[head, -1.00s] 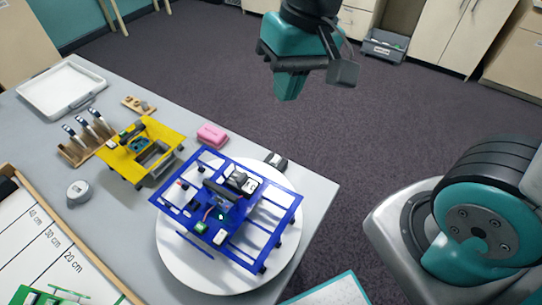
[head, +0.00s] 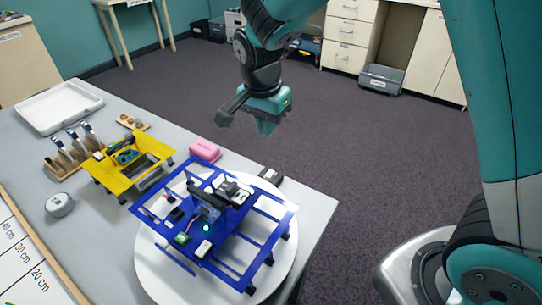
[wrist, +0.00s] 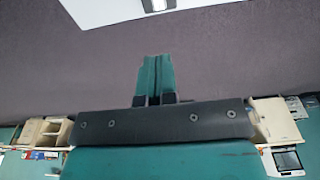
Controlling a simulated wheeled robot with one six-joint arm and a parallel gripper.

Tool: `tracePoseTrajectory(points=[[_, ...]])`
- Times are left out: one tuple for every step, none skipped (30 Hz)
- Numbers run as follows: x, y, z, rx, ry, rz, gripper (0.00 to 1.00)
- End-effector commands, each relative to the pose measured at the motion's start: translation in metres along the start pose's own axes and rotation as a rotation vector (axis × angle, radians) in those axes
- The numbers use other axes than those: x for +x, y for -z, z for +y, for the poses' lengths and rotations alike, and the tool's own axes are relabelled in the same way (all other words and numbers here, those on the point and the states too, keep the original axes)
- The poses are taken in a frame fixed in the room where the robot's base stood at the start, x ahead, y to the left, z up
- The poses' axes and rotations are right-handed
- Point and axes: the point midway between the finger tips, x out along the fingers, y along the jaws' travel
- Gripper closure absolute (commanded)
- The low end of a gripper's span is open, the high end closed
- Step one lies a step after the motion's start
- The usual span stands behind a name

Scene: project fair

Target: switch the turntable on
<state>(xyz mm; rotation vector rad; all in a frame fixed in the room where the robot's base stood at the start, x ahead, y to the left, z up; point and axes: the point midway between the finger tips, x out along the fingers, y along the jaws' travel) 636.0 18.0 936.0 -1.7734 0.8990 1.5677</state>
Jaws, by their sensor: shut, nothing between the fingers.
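The turntable (head: 155,268) is a white round disc at the near right corner of the grey table. A blue open-frame vehicle (head: 275,228) with electronics stands on it and hides much of it. A small dark box (head: 271,175) sits at the disc's far edge; I cannot tell its switch position. My gripper (head: 266,127) is shut and empty, pointing down beyond the table's far edge, above the floor in the picture and apart from the box. Its teal fingers (wrist: 154,78) lie together in the wrist view.
A yellow vehicle (head: 157,173), pink block (head: 205,151), pen rack (head: 68,160), round grey device (head: 59,204) and white tray (head: 58,107) occupy the table. Dark carpet (head: 360,150) is clear beyond it. A grey bin (head: 381,79) stands by the cabinets.

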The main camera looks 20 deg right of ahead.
Motion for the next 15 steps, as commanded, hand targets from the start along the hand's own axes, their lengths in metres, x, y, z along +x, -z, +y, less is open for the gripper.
tracePoseTrajectory(points=[[0.004, 0.000, 0.001, 0.000, -0.003, -0.001, 1.00], [0.008, 0.000, 0.001, 0.000, -0.003, -0.001, 1.00], [0.013, 0.000, 0.001, 0.001, -0.004, -0.001, 1.00], [0.018, 0.001, 0.001, 0.001, -0.005, -0.002, 1.00], [0.023, 0.001, 0.002, 0.001, -0.005, -0.001, 1.00], [0.031, 0.001, 0.002, 0.002, -0.007, -0.002, 1.00], [0.037, 0.001, 0.002, 0.002, -0.006, -0.002, 1.00], [0.044, 0.001, 0.003, 0.002, -0.008, -0.002, 1.00], [0.053, 0.001, 0.003, 0.002, -0.007, -0.003, 1.00], [0.060, 0.001, 0.003, 0.002, -0.008, -0.003, 1.00], [0.066, 0.001, 0.003, 0.002, -0.007, -0.003, 1.00], [0.075, 0.001, 0.003, 0.002, -0.007, -0.003, 1.00], [0.081, 0.001, 0.003, 0.002, -0.007, -0.003, 1.00], [0.088, 0.001, 0.003, 0.002, -0.006, -0.003, 1.00], [0.095, 0.001, 0.003, 0.002, -0.006, -0.003, 1.00]])
